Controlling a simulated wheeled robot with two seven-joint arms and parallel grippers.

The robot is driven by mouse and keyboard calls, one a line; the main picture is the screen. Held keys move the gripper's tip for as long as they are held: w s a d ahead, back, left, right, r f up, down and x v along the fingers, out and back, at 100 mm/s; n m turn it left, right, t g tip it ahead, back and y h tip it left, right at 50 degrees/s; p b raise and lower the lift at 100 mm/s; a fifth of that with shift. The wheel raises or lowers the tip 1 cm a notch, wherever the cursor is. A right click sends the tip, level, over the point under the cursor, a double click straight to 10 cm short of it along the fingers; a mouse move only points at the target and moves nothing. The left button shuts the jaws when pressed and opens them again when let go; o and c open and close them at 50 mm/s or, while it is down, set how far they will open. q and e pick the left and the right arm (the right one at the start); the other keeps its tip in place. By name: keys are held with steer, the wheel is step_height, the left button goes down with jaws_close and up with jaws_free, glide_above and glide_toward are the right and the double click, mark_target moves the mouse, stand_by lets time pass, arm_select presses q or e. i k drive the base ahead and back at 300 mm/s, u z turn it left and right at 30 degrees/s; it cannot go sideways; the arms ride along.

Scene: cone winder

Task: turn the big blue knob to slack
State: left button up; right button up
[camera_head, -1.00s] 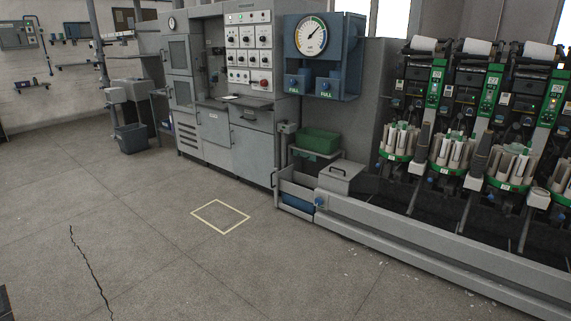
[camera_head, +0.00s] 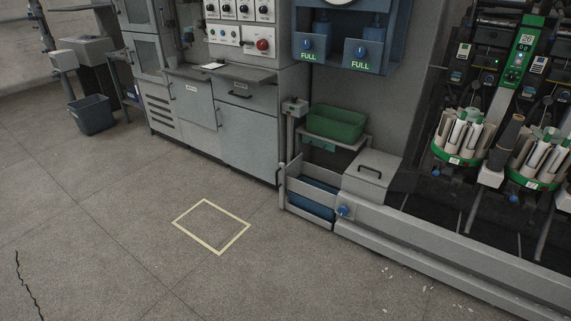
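A blue knob (camera_head: 343,211) sits low on the near end of the winder's grey base rail, at the front corner by the floor. Its setting is too small to read. Two more blue knobs, a left one (camera_head: 307,44) and a right one (camera_head: 360,51), are on the blue panel above, each over a green "FULL" sign. I see no label reading slack. Neither of my grippers is in view.
A green bin (camera_head: 336,122) stands on a shelf beside a grey lidded box (camera_head: 372,172). A blue tray (camera_head: 311,203) lies below. Grey cabinets (camera_head: 246,143) line the back. The floor around the yellow marked square (camera_head: 176,222) is clear.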

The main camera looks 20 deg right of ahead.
mark_target(341, 209)
steer(key=z, duration=0.05)
steer(key=i, duration=2.3)
steer(key=z, duration=1.1)
steer(key=i, duration=1.25)
steer(key=z, duration=1.65)
steer(key=i, duration=0.6)
steer(key=z, duration=0.35)
